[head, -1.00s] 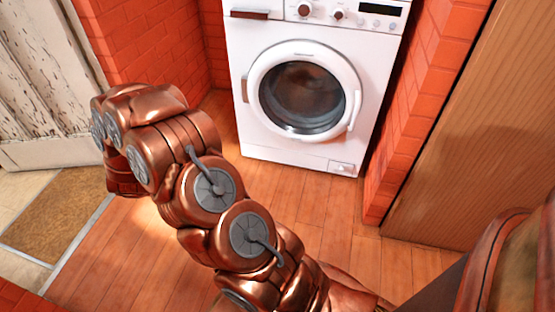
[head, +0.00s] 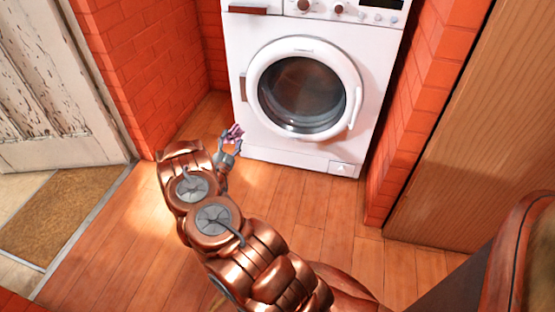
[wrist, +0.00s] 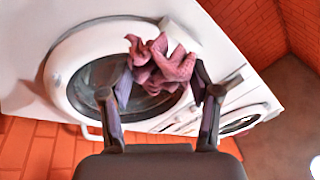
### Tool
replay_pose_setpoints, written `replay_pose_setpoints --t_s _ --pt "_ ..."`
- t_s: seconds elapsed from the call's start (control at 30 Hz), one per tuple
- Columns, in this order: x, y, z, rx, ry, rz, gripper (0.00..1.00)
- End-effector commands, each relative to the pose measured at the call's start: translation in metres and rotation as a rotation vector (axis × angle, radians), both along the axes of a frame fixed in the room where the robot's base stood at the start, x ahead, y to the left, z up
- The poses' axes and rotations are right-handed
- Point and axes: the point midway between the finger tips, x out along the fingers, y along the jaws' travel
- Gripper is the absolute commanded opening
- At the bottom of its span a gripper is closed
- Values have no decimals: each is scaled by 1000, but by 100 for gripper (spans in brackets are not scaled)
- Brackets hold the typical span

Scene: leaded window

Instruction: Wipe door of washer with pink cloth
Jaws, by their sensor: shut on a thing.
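The white washer (head: 270,150) stands in a brick alcove. Its door (head: 354,90) is a white ring around dark glass, and it looks shut. My gripper (head: 231,138) is in front of the washer's lower left, left of and below the door in the head view. It is shut on the crumpled pink cloth (head: 235,130). In the wrist view the cloth (wrist: 165,65) bunches between the two fingers and covers part of the door (wrist: 55,75). I cannot tell whether the cloth touches the washer.
A wooden panel (head: 480,130) is at right and a peeling white door (head: 50,90) at left. The plank floor (head: 330,210) is clear.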

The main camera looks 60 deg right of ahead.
Motion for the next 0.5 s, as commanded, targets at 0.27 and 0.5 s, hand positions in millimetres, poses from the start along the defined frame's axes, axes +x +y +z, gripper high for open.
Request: replay_pose_setpoints --t_s 0.27,0.5 --pt "-90 -67 -62 -112 185 -195 34" --pt "-139 -92 -83 -146 268 -281 34"
